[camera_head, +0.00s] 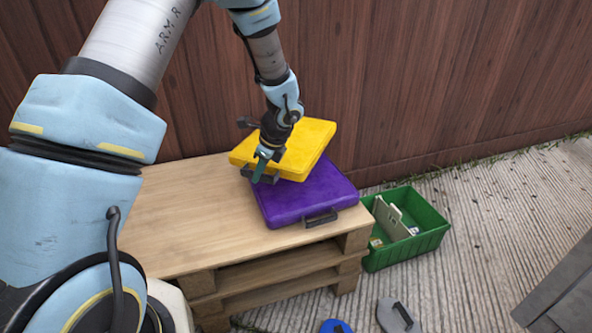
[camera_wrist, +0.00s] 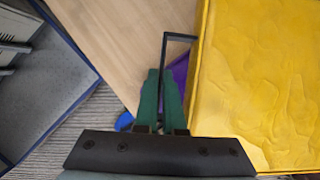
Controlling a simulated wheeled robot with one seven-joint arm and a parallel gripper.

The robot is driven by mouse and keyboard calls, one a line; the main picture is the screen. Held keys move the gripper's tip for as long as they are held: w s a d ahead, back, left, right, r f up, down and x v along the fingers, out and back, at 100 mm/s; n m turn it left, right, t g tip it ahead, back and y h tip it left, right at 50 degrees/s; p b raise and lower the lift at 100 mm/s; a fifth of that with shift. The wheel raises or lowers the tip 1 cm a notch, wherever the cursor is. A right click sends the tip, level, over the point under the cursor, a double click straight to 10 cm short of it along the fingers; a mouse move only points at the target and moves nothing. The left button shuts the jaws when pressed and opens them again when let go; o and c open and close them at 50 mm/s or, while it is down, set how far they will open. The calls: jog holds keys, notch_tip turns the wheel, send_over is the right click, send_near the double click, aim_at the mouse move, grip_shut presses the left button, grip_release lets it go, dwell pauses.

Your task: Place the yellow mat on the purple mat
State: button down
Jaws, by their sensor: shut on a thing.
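The yellow mat (camera_head: 306,140) is a flat square cushion with a dark handle. My gripper (camera_head: 260,170) is shut on the handle at its left front edge. The yellow mat is tilted and overlaps the back left part of the purple mat (camera_head: 305,198); I cannot tell whether they touch. The purple mat lies on the wooden pallet table, its dark handle facing front. In the wrist view the green fingers (camera_wrist: 160,98) close on the dark handle (camera_wrist: 180,38), with the yellow mat (camera_wrist: 255,80) to the right. A sliver of purple mat (camera_wrist: 180,70) shows behind the fingers.
The wooden pallet table (camera_head: 190,220) has clear room left of the mats. A green crate (camera_head: 425,238) with items in it stands on the ground to the right. A blue piece (camera_head: 336,326) and a grey piece (camera_head: 395,315) lie in front. A wooden fence (camera_head: 430,80) stands behind.

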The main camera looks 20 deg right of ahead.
jog(key=m+b, duration=0.1)
send_over(263, 208)
jog(key=f, duration=0.4)
jog(key=s+d+f, duration=0.1)
jog(key=shift+f, duration=0.4)
jog(key=shift+a+f+b, duration=0.1)
jog(key=shift+f+b, duration=0.25)
jog(key=shift+f, duration=1.85)
